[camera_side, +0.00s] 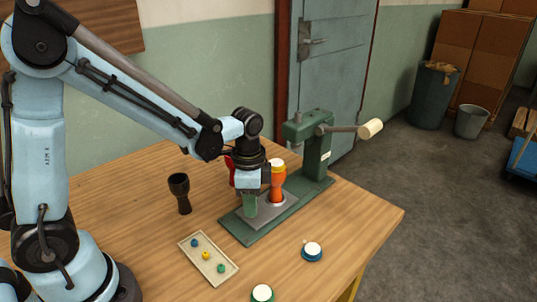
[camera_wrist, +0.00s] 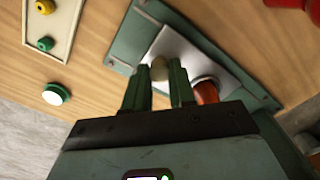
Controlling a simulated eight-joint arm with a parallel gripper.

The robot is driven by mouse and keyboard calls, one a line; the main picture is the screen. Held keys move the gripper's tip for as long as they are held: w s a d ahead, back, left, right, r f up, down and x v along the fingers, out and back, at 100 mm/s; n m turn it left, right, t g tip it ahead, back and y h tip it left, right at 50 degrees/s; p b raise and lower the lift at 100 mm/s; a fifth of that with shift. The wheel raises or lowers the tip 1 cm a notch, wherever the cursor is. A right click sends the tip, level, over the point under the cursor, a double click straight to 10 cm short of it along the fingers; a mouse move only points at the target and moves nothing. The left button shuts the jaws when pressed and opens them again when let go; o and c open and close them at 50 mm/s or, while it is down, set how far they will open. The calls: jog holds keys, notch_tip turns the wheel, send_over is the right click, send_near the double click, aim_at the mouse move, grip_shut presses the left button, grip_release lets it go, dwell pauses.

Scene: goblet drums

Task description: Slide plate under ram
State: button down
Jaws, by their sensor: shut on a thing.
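A grey metal plate (camera_side: 283,212) lies on the green base of the press (camera_side: 318,155). An orange goblet drum with a pale top (camera_side: 277,184) stands on the plate. My gripper (camera_side: 250,206) is over the plate's near left part, beside the drum. In the wrist view my gripper (camera_wrist: 160,74) is shut on a small beige knob (camera_wrist: 158,67) on the plate (camera_wrist: 186,46), and the orange drum (camera_wrist: 206,92) is right of the fingers. The press head stands behind and right of the drum; the ram's lower end is not clear.
The press lever ends in a pale handle (camera_side: 370,129). A red object (camera_side: 230,167) stands behind my gripper. A dark goblet (camera_side: 180,192) and a tray (camera_side: 225,273) of small coloured pieces are left. Blue (camera_side: 312,253) and green (camera_side: 262,294) white-topped discs lie in front.

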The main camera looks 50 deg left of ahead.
aim_at(259, 211)
jog(key=shift+w, duration=1.15)
jog(key=c, duration=0.9)
grip_release()
jog(key=shift+c, duration=0.2)
jog(key=shift+r, duration=0.1)
notch_tip(259, 211, up, 12)
